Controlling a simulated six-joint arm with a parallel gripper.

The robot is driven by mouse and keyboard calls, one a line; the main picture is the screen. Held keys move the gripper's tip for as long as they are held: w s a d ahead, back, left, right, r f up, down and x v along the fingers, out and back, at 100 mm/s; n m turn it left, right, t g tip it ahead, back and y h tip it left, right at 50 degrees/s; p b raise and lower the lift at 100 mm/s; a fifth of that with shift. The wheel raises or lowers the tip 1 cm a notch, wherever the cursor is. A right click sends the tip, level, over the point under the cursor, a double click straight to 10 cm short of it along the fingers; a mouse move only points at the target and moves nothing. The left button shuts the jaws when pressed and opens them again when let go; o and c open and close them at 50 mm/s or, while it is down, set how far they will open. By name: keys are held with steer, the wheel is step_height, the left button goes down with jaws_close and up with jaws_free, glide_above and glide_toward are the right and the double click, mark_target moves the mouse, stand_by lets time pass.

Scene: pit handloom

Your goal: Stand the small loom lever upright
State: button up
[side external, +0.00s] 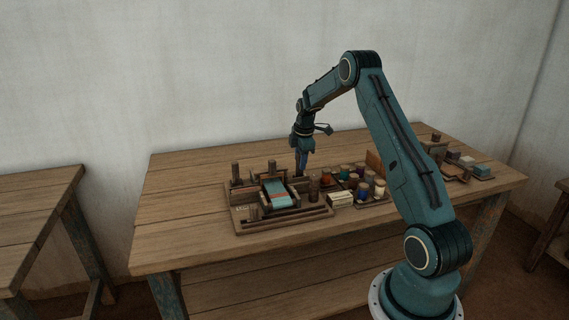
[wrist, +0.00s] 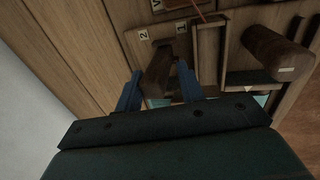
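A small dark wooden loom lever (wrist: 158,74) shows in the wrist view, leaning at a slant beside the number tags 2 and 1. My gripper (wrist: 158,70) has its two blue fingers apart, one on each side of the lever. A gap shows by the right finger; whether the left finger touches the lever I cannot tell. In the side view my gripper (side external: 301,172) points down at the back right of the small loom (side external: 245,226). There the fingers and loom parts hide the lever.
A larger round wooden peg (wrist: 278,53) and a wooden frame (wrist: 208,58) stand right of the fingers. Several coloured jars (side external: 362,190) and a pale block (side external: 340,199) sit right of the loom. The table (side external: 185,200) is clear at the left.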

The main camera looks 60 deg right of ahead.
steer(key=shift+w+d, duration=0.3)
stand_by(0.5)
steer(key=shift+o, duration=0.8)
steer(key=shift+r, duration=0.1)
steer(key=shift+r, duration=3.15)
steer(key=shift+a+r, duration=0.1)
